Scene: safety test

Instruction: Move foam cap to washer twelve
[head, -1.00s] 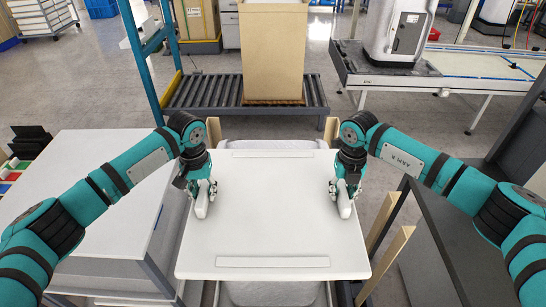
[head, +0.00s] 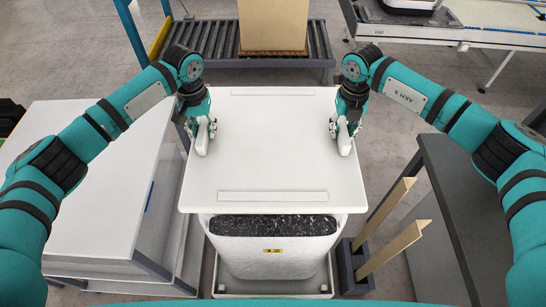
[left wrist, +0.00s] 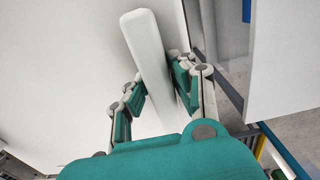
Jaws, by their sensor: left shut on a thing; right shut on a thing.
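The foam cap (head: 270,150) is a flat white board with raised strips along its far and near edges. It lies level between my arms. My left gripper (head: 201,132) is shut on the white grip bar at its left side. The bar (left wrist: 148,50) shows between the fingers in the left wrist view. My right gripper (head: 345,133) is shut on the matching bar at the right side. Washer twelve (head: 272,251), a white body with a yellow "12" label and a dark speckled top, shows below the cap's near edge. The cap hides the rest of its top; contact cannot be told.
A white table (head: 85,185) stands at the left. A dark bench (head: 480,215) stands at the right, with light wooden posts (head: 392,245) near the washer. A roller conveyor (head: 215,52) carrying a tall box (head: 273,24) lies behind the cap.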

